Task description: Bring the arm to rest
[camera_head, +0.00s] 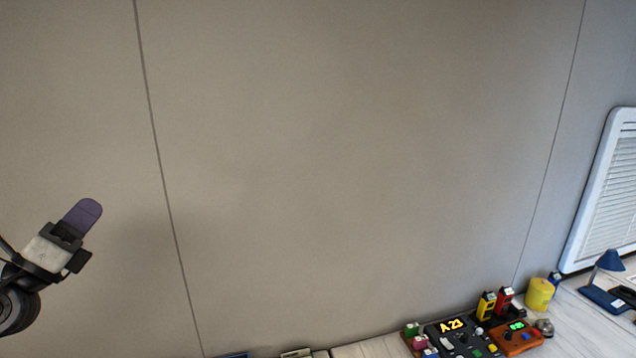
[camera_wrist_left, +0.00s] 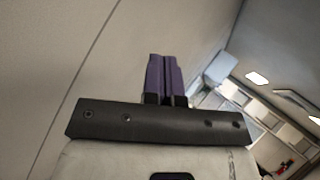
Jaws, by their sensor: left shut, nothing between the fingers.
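My left gripper (camera_head: 84,215) shows at the left of the head view, with purple fingers pointing up and to the right. It is held up in front of the bare wall, well clear of the bench. In the left wrist view its two purple fingers (camera_wrist_left: 163,78) lie side by side, shut, with nothing between them. My right gripper shows in neither view.
A beige panelled wall (camera_head: 350,150) fills most of the head view. A white louvred panel (camera_head: 606,195) is at right.

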